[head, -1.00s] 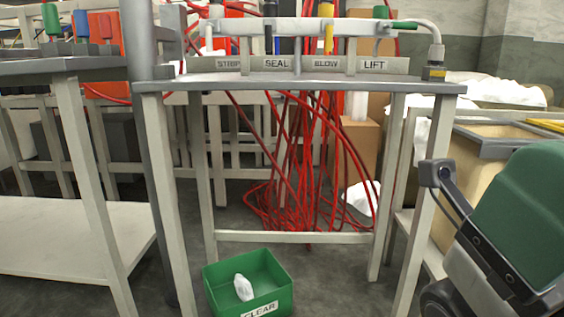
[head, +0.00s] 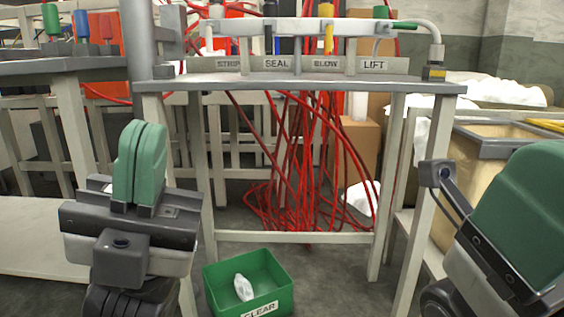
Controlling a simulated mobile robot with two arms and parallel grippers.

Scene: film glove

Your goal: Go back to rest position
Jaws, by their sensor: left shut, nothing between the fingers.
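My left gripper (head: 141,165) stands upright at the lower left in the head view, its green fingers pressed together with nothing between them. It is in front of the left legs of the table and touches nothing that I can see. My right gripper (head: 528,215) is at the right edge, cut off by the frame. One green finger side shows, and the gap between its fingers is hidden.
A narrow table (head: 300,84) carries labels STRIP, SEAL, BLOW and LIFT. Below it, a green CLEAR bin (head: 284,281) on the floor holds a crumpled white piece (head: 243,288). Red hoses (head: 300,190) hang behind. A beige bin (head: 465,170) stands at right.

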